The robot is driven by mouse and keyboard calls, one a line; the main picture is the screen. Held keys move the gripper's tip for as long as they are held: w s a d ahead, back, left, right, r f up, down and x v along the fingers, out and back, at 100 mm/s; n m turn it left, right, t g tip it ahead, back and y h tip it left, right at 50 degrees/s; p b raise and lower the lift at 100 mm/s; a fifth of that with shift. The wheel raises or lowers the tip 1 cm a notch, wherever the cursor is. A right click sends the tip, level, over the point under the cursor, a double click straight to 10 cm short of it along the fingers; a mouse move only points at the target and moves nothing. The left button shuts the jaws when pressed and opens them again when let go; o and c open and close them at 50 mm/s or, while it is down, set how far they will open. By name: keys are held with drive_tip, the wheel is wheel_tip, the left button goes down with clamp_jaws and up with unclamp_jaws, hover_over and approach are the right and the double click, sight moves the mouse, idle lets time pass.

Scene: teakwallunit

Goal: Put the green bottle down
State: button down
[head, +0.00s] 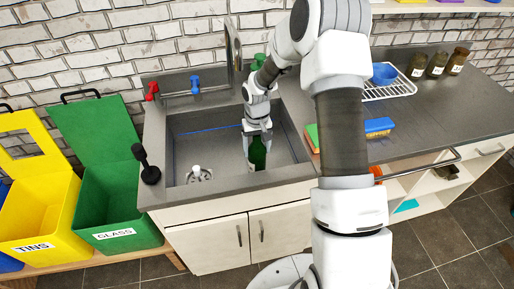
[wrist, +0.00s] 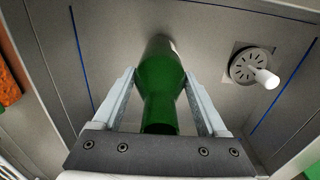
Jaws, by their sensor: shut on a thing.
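My gripper (head: 257,130) reaches down into the grey sink (head: 222,122) and is shut on the green bottle (head: 257,155). In the wrist view the bottle (wrist: 160,85) lies between the two fingers (wrist: 163,100), with its mouth end close to the gripper and its body reaching down to the sink floor. The bottle looks roughly upright in the head view. I cannot tell whether its base touches the sink floor. Part of its upper end is hidden by the gripper in the head view.
The sink drain (head: 199,174) with a white plug piece is left of the bottle. A black plunger-like tool (head: 150,174) stands on the sink's left rim. Sink walls surround the gripper. Green GLASS bin (head: 115,234) and yellow TINS bin (head: 38,240) stand left. A dish rack (head: 390,90) is at right.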

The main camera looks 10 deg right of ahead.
drive_tip(key=shift+f, duration=0.15)
unclamp_jaws()
